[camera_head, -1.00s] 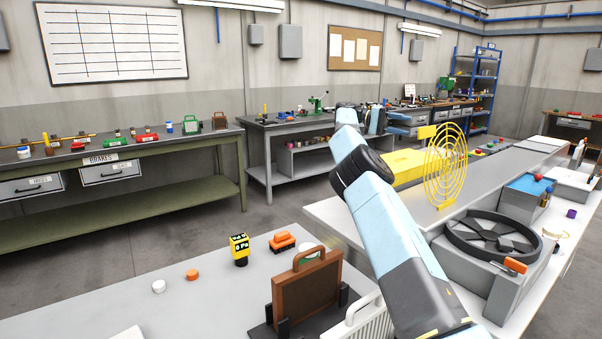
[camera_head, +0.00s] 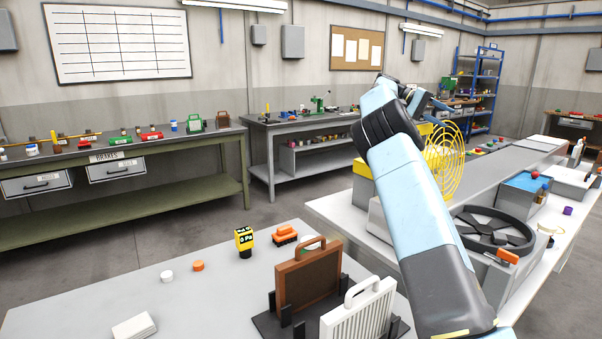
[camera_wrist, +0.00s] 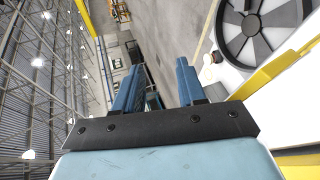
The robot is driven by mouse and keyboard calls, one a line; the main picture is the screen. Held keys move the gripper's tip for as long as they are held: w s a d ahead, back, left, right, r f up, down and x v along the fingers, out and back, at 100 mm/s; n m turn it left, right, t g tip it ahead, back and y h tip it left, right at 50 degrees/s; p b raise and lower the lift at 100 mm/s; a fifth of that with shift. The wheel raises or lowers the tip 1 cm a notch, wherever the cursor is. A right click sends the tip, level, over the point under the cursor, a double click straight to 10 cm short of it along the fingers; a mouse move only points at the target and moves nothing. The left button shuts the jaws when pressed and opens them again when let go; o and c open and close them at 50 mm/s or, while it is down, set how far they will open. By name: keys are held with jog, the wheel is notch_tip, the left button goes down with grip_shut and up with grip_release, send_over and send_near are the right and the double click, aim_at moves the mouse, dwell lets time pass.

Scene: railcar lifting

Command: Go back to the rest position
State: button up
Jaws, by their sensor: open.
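My arm reaches up from the lower right of the head view and bends above the white bench. My gripper (camera_head: 430,103) is at the far end of the arm, in the air near the yellow wire guard (camera_head: 444,160); it is small and partly hidden there. In the wrist view my gripper (camera_wrist: 158,80) shows two blue fingers spread apart with nothing between them. Past the fingers the wrist view shows the floor, a high wall with lamps, and the round dark fan-like part (camera_wrist: 262,28) at upper right.
On the near grey table are a brown panel with a handle (camera_head: 308,277), a white ribbed panel (camera_head: 360,312), a yellow gauge (camera_head: 244,241) and orange pieces (camera_head: 285,235). The round dark part also shows on the right bench (camera_head: 490,229). Floor (camera_head: 150,232) between benches is clear.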

jog(key=s+d+n+t+y, duration=0.35)
jog(key=s+t+y, duration=0.25)
jog(key=s, duration=1.1)
jog(key=s+a+f+t+y, duration=0.2)
jog(key=s+a+f, duration=0.1)
jog(key=s+a, duration=0.5)
jog(key=s+a+f+n+t+y, duration=0.1)
jog(key=s+a+f+t, duration=0.2)
jog(key=s+a, duration=0.5)
jog(key=s+a+f+n+t+y, duration=0.1)
jog(key=s+a+f, duration=0.3)
jog(key=s, duration=1.2)
jog(key=a+t+y, duration=0.1)
jog(key=a, duration=0.3)
jog(key=shift+f+y, duration=0.3)
jog(key=shift+f, duration=0.1)
jog(key=shift+n, duration=0.25)
